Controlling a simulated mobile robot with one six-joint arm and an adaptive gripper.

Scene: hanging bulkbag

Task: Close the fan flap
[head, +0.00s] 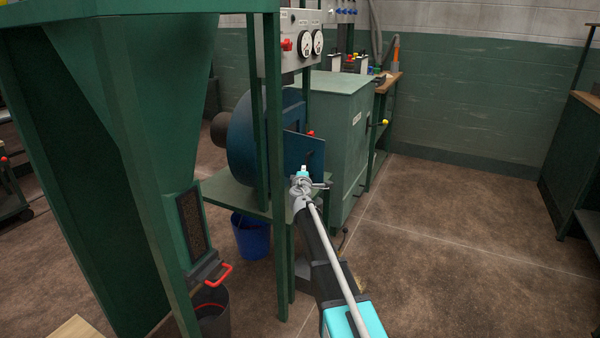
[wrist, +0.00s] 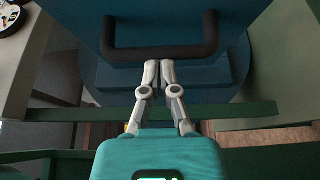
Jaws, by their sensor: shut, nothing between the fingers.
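The blue fan (head: 242,135) has a round housing and stands on a green frame left of centre in the head view. A flat blue plate, which looks like the fan flap (head: 309,156), stands at its right side. In the wrist view the flap (wrist: 180,18) fills the top, with a dark U-shaped handle (wrist: 205,36) across it. My gripper (wrist: 159,66) is shut and empty, its fingertips at the handle's lower edge; I cannot tell whether they touch. In the head view my gripper (head: 304,170) is small, in front of the flap's lower part.
A green hopper frame (head: 150,110) stands close at left. A control panel (head: 300,40) with gauges hangs above the fan. A grey-green cabinet (head: 340,105) stands behind the flap. A blue bucket (head: 251,238) sits beneath the fan. The floor at right is open.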

